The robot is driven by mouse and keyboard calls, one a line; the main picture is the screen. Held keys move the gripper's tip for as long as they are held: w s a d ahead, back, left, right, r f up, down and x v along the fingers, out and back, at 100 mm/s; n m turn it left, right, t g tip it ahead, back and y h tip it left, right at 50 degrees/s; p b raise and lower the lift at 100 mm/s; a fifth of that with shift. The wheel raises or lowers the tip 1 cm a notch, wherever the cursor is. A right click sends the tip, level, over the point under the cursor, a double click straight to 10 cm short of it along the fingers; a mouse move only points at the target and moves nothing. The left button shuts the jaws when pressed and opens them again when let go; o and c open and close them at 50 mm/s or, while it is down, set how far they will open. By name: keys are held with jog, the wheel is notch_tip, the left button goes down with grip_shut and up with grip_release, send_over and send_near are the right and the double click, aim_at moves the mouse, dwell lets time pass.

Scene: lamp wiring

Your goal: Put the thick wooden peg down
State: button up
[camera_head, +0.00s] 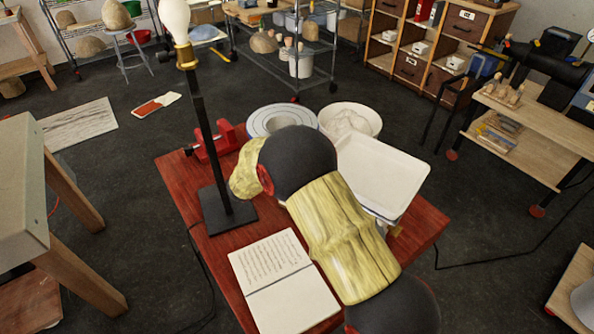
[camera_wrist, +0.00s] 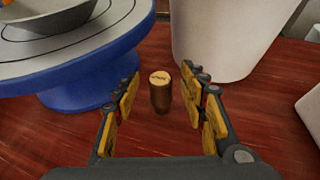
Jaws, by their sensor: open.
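The thick wooden peg (camera_wrist: 160,92) stands upright on the red-brown table in the wrist view, a short dark brown cylinder with a paler top that bears a small dark mark. My gripper (camera_wrist: 167,90) is open, with its yellow-padded fingers on either side of the peg. Gaps show between the peg and both fingers. In the head view my own arm covers the peg and the gripper.
A blue-rimmed turntable (camera_wrist: 90,75) is close at the left, and a white bucket (camera_wrist: 225,35) stands just behind at the right. The table (camera_head: 185,180) also bears a lamp stand (camera_head: 205,150), a red vise (camera_head: 215,140), an open book (camera_head: 283,285) and a white tray (camera_head: 385,175).

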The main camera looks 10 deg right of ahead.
jog(key=c, duration=0.3)
jog(key=c, duration=0.7)
jog(key=shift+c, duration=0.2)
jog(key=shift+r, duration=0.3)
